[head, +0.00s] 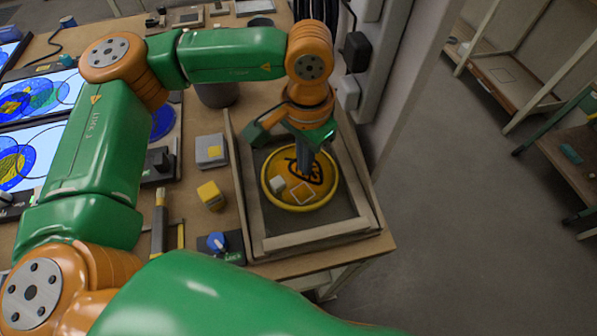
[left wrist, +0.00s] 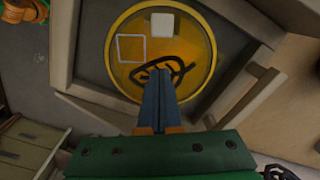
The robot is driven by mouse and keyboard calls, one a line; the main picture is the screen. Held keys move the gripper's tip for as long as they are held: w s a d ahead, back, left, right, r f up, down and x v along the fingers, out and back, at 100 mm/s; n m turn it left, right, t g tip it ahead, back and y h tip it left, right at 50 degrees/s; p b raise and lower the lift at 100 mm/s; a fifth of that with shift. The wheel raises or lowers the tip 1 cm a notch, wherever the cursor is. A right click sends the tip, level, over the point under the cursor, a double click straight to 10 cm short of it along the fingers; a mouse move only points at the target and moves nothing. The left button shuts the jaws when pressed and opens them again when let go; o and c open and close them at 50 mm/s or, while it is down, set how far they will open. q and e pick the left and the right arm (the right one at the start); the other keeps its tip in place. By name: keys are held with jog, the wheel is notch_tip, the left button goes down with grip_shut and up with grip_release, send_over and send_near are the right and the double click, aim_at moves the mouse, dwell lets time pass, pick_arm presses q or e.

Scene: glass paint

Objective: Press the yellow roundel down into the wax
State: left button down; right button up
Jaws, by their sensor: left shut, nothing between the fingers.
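The yellow roundel (head: 321,200) is a round amber disc with a raised rim, a black drawn figure, a white square outline and a small pale block on it. It lies in a framed dark tray (head: 348,213) on the bench. It also shows in the left wrist view (left wrist: 190,66). My left gripper (head: 305,175) is shut and empty, pointing down over the black figure. In the left wrist view its blue fingers (left wrist: 158,75) overlap the roundel; I cannot tell whether they touch it. The wax is not clearly distinguishable. My right gripper is not visible.
A yellow block (head: 211,195), a grey block (head: 211,151) and a blue-knobbed device (head: 217,243) stand left of the tray. A dark cup (head: 217,93) stands behind it. A wall post with power strips rises close behind right. The bench edge lies right of the tray.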

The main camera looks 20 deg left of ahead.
pick_arm(q)
notch_tip(320, 180, up, 7)
jog(key=p, duration=0.4)
jog(key=shift+p, duration=0.4)
